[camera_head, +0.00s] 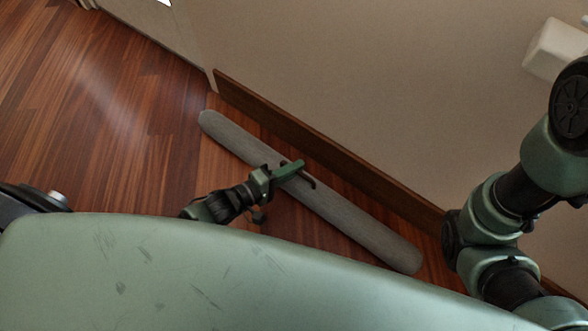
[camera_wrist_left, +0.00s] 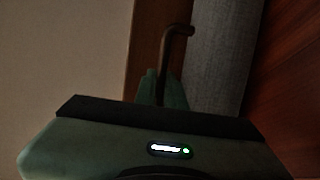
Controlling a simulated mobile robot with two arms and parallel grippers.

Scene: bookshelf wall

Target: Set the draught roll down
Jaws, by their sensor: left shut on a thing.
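The draught roll (camera_head: 350,219) is a long grey cloth cylinder, slanting along the foot of the wall in the head view. My left gripper (camera_head: 296,171) is at its middle, with the green fingers over its upper side. The roll also shows in the left wrist view (camera_wrist_left: 223,55). There, a thin dark bent handle (camera_wrist_left: 181,31) beside the roll runs down between the fingers (camera_wrist_left: 164,90), which are shut on it. Whether the roll touches the floor or hangs just above it, I cannot tell. My right gripper is out of view.
A brown skirting board (camera_head: 330,150) runs along the beige wall (camera_head: 370,90), close beside the roll. The wooden floor (camera_head: 110,110) is clear to the left. A pale box-like object (camera_head: 557,47) is at the upper right. My right arm is at the right.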

